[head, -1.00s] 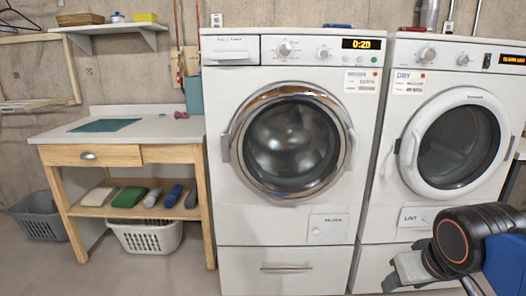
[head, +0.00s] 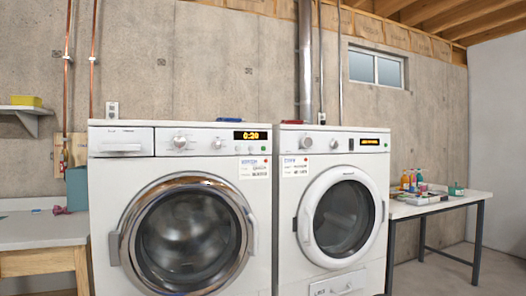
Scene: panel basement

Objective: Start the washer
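The washer (head: 180,168) stands left of centre in the head view, with a chrome-rimmed round door (head: 186,236) that looks shut. Its display (head: 251,135) reads 0:20 in orange. Its panel has a large knob (head: 180,142), a smaller knob (head: 217,144) and several small buttons, one of them green (head: 265,148). A label with a red dot sits below the buttons. The dryer (head: 345,149), with a white-rimmed door, stands to its right and has its own lit display (head: 370,142). My gripper is out of view.
A workbench (head: 40,230) stands left of the washer, near a small shelf (head: 28,112). A table (head: 440,204) with several small bottles stands right of the dryer. A red item (head: 292,122) lies on the dryer and a blue one (head: 229,120) on the washer. Bare floor shows at the right.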

